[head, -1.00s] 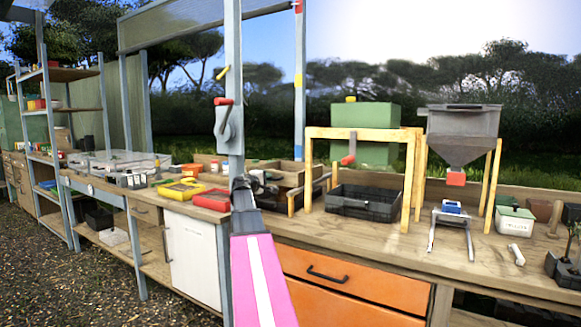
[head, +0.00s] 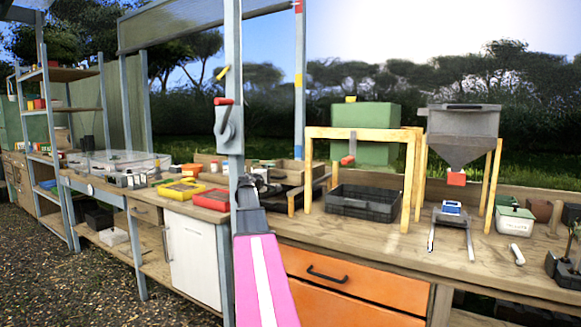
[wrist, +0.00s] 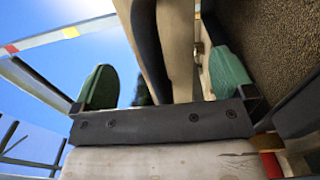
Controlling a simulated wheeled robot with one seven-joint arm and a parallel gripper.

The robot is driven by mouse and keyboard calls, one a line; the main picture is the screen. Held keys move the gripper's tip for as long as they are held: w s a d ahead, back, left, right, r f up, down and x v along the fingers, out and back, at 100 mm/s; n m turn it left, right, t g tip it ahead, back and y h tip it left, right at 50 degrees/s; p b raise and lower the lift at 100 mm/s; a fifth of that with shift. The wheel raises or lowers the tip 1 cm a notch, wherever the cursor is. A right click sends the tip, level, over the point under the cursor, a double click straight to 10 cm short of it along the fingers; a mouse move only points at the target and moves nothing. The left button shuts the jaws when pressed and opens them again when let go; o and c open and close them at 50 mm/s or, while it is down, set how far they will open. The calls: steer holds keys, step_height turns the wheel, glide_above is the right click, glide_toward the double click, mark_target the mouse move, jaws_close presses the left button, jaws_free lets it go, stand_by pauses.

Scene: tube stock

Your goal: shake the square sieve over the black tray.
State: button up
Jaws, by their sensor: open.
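The black tray (head: 345,207) stands on the bench under a yellow wooden frame. A yellow-rimmed (head: 180,189) and a red-rimmed (head: 212,199) shallow frame lie side by side on the bench, left of the grey post; they look like sieves, but I cannot tell which is the square sieve. My gripper (head: 258,182) is at the end of my pink arm, right of the post and left of the tray. In the wrist view its green fingers (wrist: 165,82) are wide apart. A wooden piece with a dark strip shows between them; I cannot tell its distance.
The grey post (head: 234,90) with a red-handled crank rises close beside my gripper. The yellow wooden frame (head: 362,133) stands over the tray. A grey hopper (head: 462,122) stands to the right, with a small metal stand (head: 452,222) below it. Bench wood is bare in front of the tray.

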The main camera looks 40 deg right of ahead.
steer(key=shift+a, duration=0.15)
steer(key=v, duration=0.9)
steer(key=shift+s+a, duration=0.25)
steer(key=shift+a, duration=0.1)
stand_by(0.6)
stand_by(0.4)
